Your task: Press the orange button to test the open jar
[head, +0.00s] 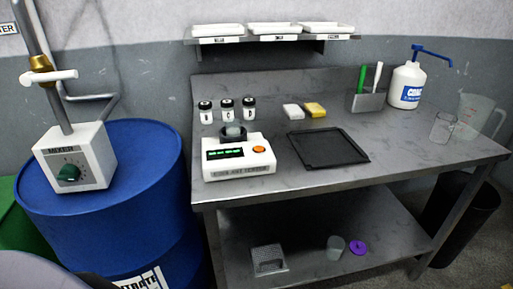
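The tester (238,158) is a white box on the left part of the steel bench. Its front has a dark display with green characters, and the orange button (259,149) sits on the right of its top. A small jar (233,131) stands in the dark holder at the back of the tester; no dark lid shows on it. Three jars with black lids (227,108) stand in a row behind the tester. Neither of my grippers is in the head view.
A black tray (327,149) lies right of the tester. White and yellow blocks (315,109), a pen holder (366,102), a pump bottle (406,85) and clear beakers (443,127) stand farther right. A blue drum (150,185) with a mixer box (76,158) stands left. The bench's front right is clear.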

